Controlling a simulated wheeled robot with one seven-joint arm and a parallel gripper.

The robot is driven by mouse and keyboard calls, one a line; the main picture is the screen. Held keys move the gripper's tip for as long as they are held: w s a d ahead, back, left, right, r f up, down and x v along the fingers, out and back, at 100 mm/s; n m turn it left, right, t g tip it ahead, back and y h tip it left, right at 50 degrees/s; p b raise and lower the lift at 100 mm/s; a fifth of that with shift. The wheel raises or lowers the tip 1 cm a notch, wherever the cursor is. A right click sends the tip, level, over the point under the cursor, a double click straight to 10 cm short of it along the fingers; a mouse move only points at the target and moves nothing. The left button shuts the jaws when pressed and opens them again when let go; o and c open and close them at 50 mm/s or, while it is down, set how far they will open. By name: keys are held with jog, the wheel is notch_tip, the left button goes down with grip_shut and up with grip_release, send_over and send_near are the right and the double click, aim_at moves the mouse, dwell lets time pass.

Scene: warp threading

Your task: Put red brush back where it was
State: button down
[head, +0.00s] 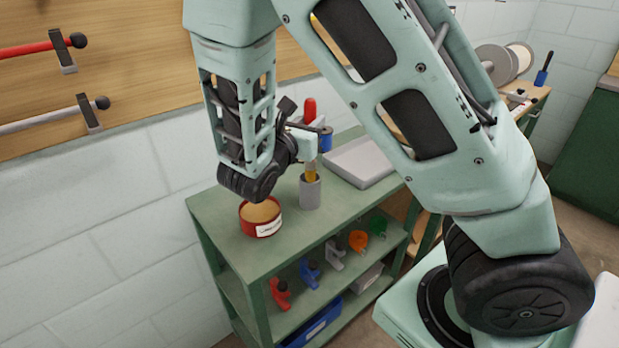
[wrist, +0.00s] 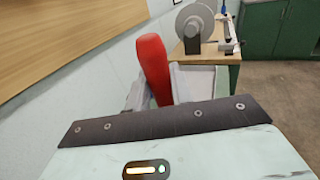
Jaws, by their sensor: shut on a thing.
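The red brush (head: 310,110) is upright, with its red handle up and a yellowish lower part below my gripper. My gripper (head: 308,141) is shut on it. The lower end of the brush meets the mouth of a grey cup (head: 310,194) on the green bench (head: 285,238); I cannot tell how far inside it reaches. In the wrist view the red handle (wrist: 153,66) stands up beyond the dark edge of my gripper.
A red round tin (head: 262,228) with a label stands left of the cup. A blue spool (head: 326,140) and a grey tray (head: 358,162) are behind and right. The wall is close behind.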

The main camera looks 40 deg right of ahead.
jog(key=shift+f+b, duration=0.3)
jog(key=shift+f, duration=3.35)
jog(key=c, duration=1.2)
grip_release()
jog(key=shift+c, duration=0.2)
